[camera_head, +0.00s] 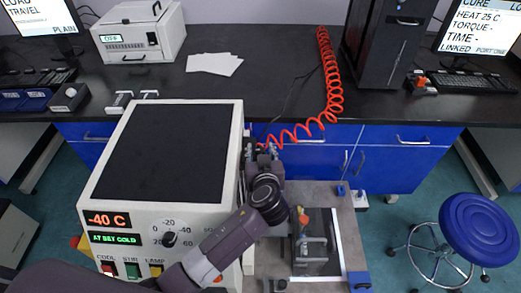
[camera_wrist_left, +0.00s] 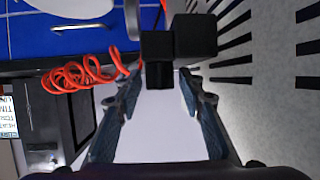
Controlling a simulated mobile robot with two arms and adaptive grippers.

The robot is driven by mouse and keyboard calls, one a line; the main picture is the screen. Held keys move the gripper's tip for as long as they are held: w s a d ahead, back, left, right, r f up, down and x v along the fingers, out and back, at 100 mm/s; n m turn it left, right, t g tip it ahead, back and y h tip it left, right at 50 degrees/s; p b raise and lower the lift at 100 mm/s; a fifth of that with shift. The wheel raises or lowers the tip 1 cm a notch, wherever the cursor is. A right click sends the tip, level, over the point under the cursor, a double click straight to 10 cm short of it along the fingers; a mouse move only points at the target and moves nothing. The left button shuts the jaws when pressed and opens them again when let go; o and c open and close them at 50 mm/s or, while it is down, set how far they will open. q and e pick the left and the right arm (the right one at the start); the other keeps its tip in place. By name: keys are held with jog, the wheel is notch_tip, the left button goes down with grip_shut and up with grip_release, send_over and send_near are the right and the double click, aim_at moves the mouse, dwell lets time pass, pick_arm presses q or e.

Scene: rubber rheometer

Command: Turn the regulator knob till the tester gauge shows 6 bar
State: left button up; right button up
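My left gripper (camera_head: 264,152) reaches along the right side of the white cold box, and my own wrist covers much of that spot. In the left wrist view the two fingers of the gripper (camera_wrist_left: 158,100) stand wide apart. A black block with a round black knob (camera_wrist_left: 160,76), apparently the regulator knob, lies just beyond and between the fingertips. I see no clear contact. No readable tester gauge face shows; a pale rounded shape at the top of the wrist view is cut off and unclear. My right gripper is not in view.
The white cold box (camera_head: 235,150) reads -40 C and has its own dial (camera_head: 170,239). A red coiled hose (camera_head: 333,85) runs to the regulator area. A bench rig (camera_head: 318,245) stands lower right. A blue stool (camera_head: 481,229) stands at right. Vent slots (camera_wrist_left: 236,60) are close beside the knob.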

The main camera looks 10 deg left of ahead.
pick_arm(q)
jog(key=v, duration=1.2)
dwell(1.6)
